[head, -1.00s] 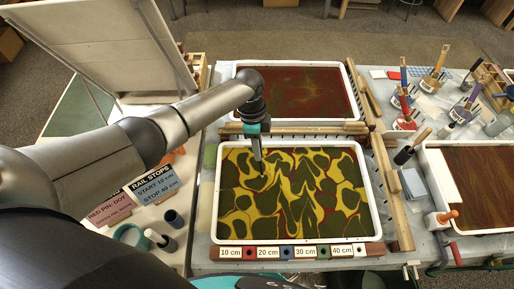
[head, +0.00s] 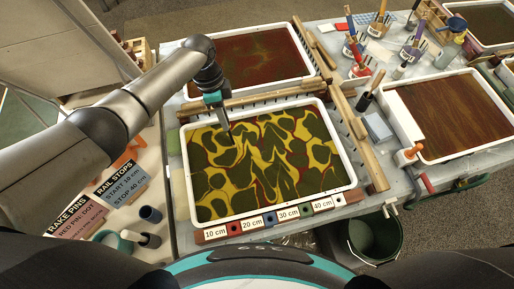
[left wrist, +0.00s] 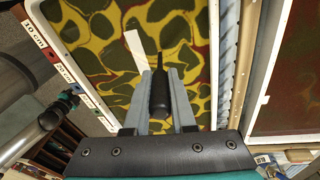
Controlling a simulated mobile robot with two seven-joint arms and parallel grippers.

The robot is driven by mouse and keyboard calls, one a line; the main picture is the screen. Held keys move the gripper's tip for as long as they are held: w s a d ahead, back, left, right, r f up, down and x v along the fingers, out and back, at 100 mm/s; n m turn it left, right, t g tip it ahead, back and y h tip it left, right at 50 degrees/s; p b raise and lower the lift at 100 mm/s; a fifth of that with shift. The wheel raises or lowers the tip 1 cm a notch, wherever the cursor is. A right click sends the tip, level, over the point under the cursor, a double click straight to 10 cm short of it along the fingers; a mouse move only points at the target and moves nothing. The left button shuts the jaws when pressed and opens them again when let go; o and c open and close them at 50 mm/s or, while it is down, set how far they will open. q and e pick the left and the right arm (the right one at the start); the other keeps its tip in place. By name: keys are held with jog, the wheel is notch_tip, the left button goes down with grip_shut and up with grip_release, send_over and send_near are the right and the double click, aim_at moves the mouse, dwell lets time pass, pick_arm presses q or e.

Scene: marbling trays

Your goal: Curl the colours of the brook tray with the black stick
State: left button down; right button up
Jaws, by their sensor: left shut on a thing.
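The near tray (head: 268,211) has a white rim and holds a yellow, dark green and red pattern of loops and peaks. I take it for the brook tray, but no name is readable on it. My left gripper (head: 214,105) is over its far left part. In the left wrist view my left gripper (left wrist: 160,80) is shut on the black stick (left wrist: 159,92), its thin end pointing down toward the tray. The stick (head: 227,125) also shows in the head view, its lower end over the pattern. I cannot tell whether it touches the surface. My right gripper is not in view.
A strip marked 10 to 40 cm (head: 266,223) runs along the near edge. A dark red tray (head: 309,63) lies behind, a brown tray (head: 400,90) to the right. Wooden rails (head: 359,140) flank the near tray. Brushes in pots (head: 377,27) stand back right; a dark bucket (head: 374,238) is below.

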pick_arm(q)
jog(key=p+v, duration=0.4)
jog(key=s+d+p+v, duration=0.1)
jog(key=p+v, duration=0.2)
jog(key=shift+r, duration=0.2)
jog(key=shift+f, duration=0.1)
dwell(0.3)
jog(key=shift+s, duration=0.15)
